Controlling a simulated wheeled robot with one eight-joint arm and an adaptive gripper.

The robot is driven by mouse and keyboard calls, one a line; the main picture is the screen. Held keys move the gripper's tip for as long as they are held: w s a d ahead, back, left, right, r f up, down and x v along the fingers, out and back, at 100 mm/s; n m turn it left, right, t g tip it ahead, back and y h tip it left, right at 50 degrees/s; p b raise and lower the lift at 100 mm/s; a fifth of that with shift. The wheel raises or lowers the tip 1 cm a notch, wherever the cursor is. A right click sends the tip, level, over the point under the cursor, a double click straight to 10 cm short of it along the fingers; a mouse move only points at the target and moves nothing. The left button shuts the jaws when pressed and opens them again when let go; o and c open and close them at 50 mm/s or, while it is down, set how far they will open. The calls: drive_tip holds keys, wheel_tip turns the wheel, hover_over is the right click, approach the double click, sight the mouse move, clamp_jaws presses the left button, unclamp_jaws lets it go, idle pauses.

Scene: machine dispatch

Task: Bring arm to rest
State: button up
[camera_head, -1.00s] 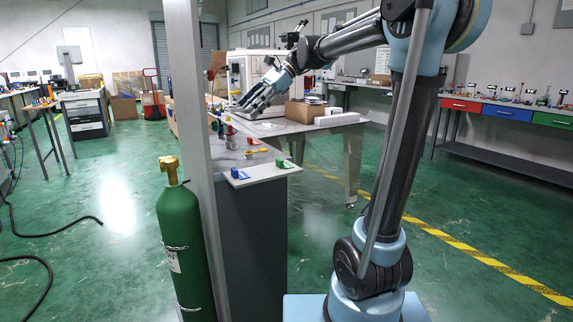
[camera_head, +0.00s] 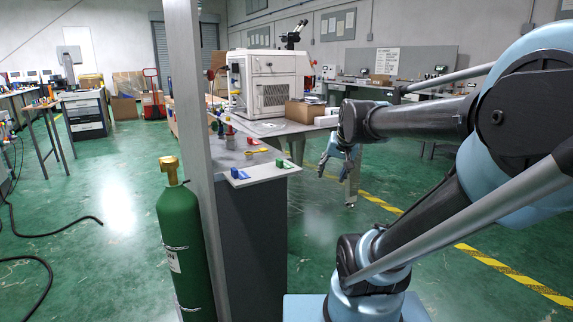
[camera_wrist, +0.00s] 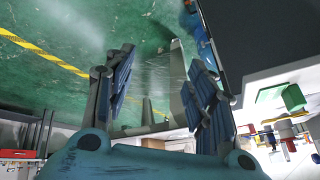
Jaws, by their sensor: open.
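My arm is folded in at the right of the head view. My gripper (camera_head: 338,172) hangs below the wrist, beside the right end of the grey workbench and above the green floor. In the wrist view my gripper (camera_wrist: 160,95) shows two blue ribbed fingers spread well apart, with nothing between them. The workbench's light top board (camera_head: 262,177) bears a blue block (camera_head: 236,173) and a green block (camera_head: 281,163), both apart from my gripper.
A green gas cylinder (camera_head: 184,245) and a grey post (camera_head: 190,120) stand at the left. Behind are a white machine (camera_head: 270,85) and a cardboard box (camera_head: 303,111) on a table. Green floor (camera_head: 320,235) is clear below my gripper.

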drive_tip(key=s+d+f+n+g, duration=0.1)
drive_tip(key=s+d+f+g, duration=0.1)
drive_tip(key=s+f, duration=0.4)
drive_tip(key=s+d+f+n+g+h, duration=0.1)
drive_tip(key=s+f, duration=0.6)
drive_tip(key=s, duration=0.4)
drive_tip(key=shift+d+f+g, duration=0.3)
drive_tip(key=shift+d+g, duration=0.05)
drive_tip(key=shift+g, duration=0.05)
drive_tip(key=c, duration=0.4)
drive_tip(key=shift+d, duration=0.1)
